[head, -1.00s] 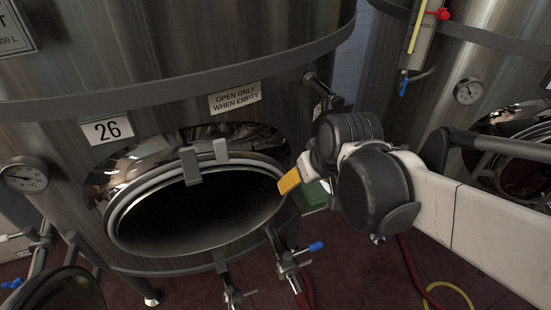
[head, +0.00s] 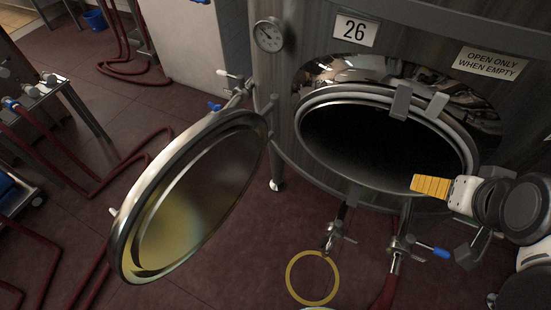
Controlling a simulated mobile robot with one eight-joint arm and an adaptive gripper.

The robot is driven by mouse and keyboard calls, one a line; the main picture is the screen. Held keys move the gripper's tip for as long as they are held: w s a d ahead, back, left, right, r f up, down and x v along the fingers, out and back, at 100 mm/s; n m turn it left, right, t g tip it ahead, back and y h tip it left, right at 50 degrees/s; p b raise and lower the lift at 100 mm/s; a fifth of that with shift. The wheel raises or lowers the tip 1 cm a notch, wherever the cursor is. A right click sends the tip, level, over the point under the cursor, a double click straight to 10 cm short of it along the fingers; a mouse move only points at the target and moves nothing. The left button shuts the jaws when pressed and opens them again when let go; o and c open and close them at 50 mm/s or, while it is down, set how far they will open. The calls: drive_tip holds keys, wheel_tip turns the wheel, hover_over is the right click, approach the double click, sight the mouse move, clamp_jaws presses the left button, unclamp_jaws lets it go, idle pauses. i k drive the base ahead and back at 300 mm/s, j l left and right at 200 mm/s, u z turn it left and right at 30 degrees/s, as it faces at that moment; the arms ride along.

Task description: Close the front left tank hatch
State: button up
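The tank numbered 26 (head: 292,110) has an open oval manway with a dark opening (head: 385,145) and a pale rim. Its round metal hatch door (head: 195,195) is swung wide open to the left, with its polished inner face turned toward the camera. My gripper (head: 420,186) is at the right side of the opening, with its yellow finger part pointing left, in front of the rim. It is apart from the hatch door. Whether its fingers are open or shut does not show. Nothing is seen held in it.
A pressure gauge (head: 268,35) and a valve with a blue handle (head: 230,100) sit left of the opening. Below it are valves, one with a blue handle (head: 438,252), and a yellow ring (head: 312,278) on the floor. Red hoses (head: 60,150) lie at left.

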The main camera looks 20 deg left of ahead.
sight(179, 201)
drive_tip(key=j+u, duration=0.1)
drive_tip(key=u, duration=0.35)
drive_tip(key=k+j+u, duration=0.1)
drive_tip(key=u, duration=0.3)
drive_tip(key=j+u, duration=0.2)
drive_tip(key=u, duration=0.25)
drive_tip(key=j+u, duration=0.15)
drive_tip(key=u, duration=0.25)
drive_tip(key=j+u, duration=0.15)
drive_tip(key=u, duration=0.3)
drive_tip(key=i+j+u, duration=0.3)
drive_tip(key=i+j+z, duration=0.2)
drive_tip(key=z, duration=0.25)
drive_tip(key=i+j+z, duration=0.15)
drive_tip(key=j+z, duration=0.3)
drive_tip(key=i+j+z, duration=0.1)
drive_tip(key=j+z, duration=1.05)
drive_tip(key=z, duration=0.15)
drive_tip(key=j+z, duration=0.3)
drive_tip(key=z, duration=0.15)
drive_tip(key=j+z, duration=0.25)
drive_tip(key=z, duration=0.2)
drive_tip(key=k+j+u, duration=0.15)
drive_tip(key=k+u, duration=0.25)
drive_tip(key=k, duration=0.1)
